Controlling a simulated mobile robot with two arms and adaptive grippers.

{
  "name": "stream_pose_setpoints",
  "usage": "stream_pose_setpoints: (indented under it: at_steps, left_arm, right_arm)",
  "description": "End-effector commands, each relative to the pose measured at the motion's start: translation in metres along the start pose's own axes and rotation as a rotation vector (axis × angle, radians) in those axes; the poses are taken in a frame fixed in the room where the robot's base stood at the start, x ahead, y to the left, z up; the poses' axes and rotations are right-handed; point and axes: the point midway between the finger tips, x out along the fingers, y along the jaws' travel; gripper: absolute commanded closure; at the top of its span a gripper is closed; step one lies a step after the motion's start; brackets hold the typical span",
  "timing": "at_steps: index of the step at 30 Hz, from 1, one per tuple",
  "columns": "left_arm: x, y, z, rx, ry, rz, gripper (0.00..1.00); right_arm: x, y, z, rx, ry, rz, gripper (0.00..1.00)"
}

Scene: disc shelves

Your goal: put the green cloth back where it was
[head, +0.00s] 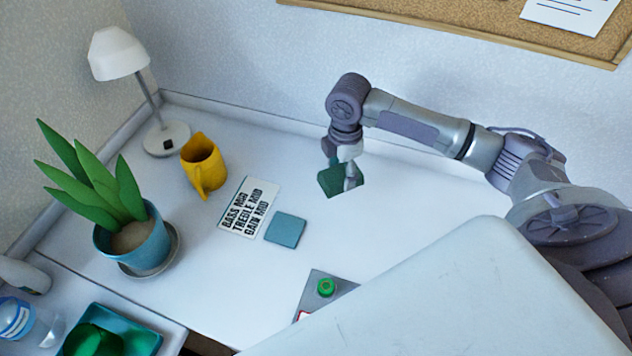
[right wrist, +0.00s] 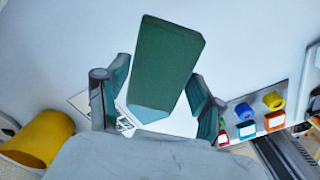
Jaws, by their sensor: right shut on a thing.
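The green cloth (head: 330,181) is a dark green, folded, block-like piece held above the white desk near the back wall. My right gripper (head: 348,176) points down and is shut on it. In the right wrist view the cloth (right wrist: 165,62) stands out between the two fingers, which are partly spread around it. Its contact with the fingertips is hard to see there. My left gripper is not in view.
A teal square (head: 285,229) and a printed card (head: 248,206) lie on the desk (head: 415,215). A green-button box (head: 326,288) is in front. The desk beneath the gripper is clear.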

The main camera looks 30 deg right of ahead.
Motion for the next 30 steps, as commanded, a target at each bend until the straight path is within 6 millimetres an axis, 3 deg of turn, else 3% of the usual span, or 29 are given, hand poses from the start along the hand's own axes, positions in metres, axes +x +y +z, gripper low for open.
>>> stream_pose_setpoints:
  at_steps: [6, 11, 14, 21, 30]
  left_arm:
    - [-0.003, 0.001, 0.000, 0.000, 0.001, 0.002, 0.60]
    - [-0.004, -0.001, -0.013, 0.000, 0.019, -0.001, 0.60]
    - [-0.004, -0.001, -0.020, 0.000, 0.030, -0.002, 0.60]
    - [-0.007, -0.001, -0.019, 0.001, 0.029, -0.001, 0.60]
    - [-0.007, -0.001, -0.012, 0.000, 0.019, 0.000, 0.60]
  right_arm:
    - [0.028, 0.034, -0.036, 0.000, 0.002, 0.001, 0.66]
    - [0.039, 0.047, -0.048, 0.002, 0.000, 0.001, 0.66]
    - [0.044, 0.049, -0.050, 0.002, -0.001, 0.000, 0.66]
    - [0.077, 0.048, -0.050, 0.003, -0.002, 0.000, 0.66]
    - [0.082, 0.048, -0.050, 0.001, -0.002, 0.001, 0.66]
